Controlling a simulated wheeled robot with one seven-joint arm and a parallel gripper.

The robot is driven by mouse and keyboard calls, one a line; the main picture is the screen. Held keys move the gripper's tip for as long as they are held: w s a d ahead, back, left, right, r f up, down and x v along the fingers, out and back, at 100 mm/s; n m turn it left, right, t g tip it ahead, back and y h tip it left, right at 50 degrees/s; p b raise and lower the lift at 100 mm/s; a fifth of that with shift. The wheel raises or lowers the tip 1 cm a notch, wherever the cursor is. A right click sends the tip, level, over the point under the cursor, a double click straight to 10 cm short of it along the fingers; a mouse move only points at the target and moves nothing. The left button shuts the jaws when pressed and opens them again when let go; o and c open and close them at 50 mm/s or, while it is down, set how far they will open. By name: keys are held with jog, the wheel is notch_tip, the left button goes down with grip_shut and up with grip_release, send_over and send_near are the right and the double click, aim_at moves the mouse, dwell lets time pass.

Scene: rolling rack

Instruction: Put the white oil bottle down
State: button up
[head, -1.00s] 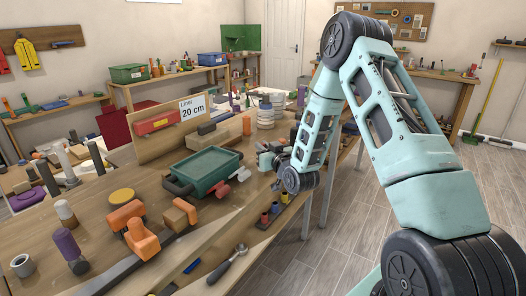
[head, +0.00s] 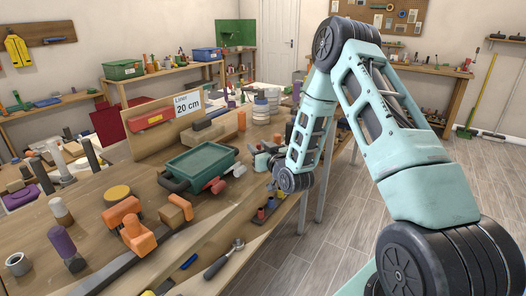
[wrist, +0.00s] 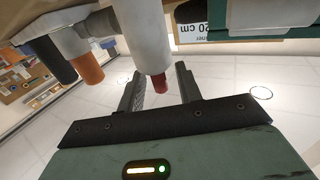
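In the wrist view, which is upside down, a white bottle (wrist: 143,35) with a red tip lies in front of my gripper (wrist: 158,78). My two dark fingers stand apart, with the red tip seen between them and a thin gap on each side. I cannot tell whether the bottle touches a finger. In the head view my gripper (head: 264,160) is low over the workbench's right edge, just right of the green tray. I cannot make out the white bottle clearly there.
The green tray (head: 168,183) sits on the wooden workbench (head: 88,190). Orange clamps (head: 138,233) lie at the front. A lower shelf under the right edge holds small bottles. The floor (head: 350,205) to the right is clear.

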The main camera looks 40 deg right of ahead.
jog(key=shift+s, duration=0.3)
jog(key=s+a+b, duration=0.2)
jog(key=s, duration=0.9)
jog(key=a+n+g+y, duration=0.1)
jog(key=a, duration=0.2)
jog(key=w+a+g+y, duration=0.1)
jog(key=a, duration=0.2)
jog(key=w+a+n+g+y, duration=0.1)
jog(key=a, duration=0.2)
jog(key=shift+a+f+n, duration=0.15)
jog(key=shift+a+n, duration=0.15)
jog(key=shift+a, duration=0.1)
jog(key=s+a+r+n+g+y, duration=0.2)
jog(key=s+a+n+g, duration=0.2)
jog(key=s+a+g, duration=0.95)
jog(key=s+a+r, duration=0.1)
jog(key=s+a, duration=0.1)
jog(key=s, duration=0.3)
jog(key=s+a+r+n+g+h, duration=0.1)
jog(key=s+a, duration=0.1)
jog(key=s, duration=0.4)
jog(key=s+a+r+n+h, duration=0.1)
jog(key=s+a, duration=0.1)
jog(key=s, duration=0.3)
jog(key=shift+s+a, duration=0.3)
jog(key=shift+a, duration=0.05)
jog(key=shift+r, duration=0.1)
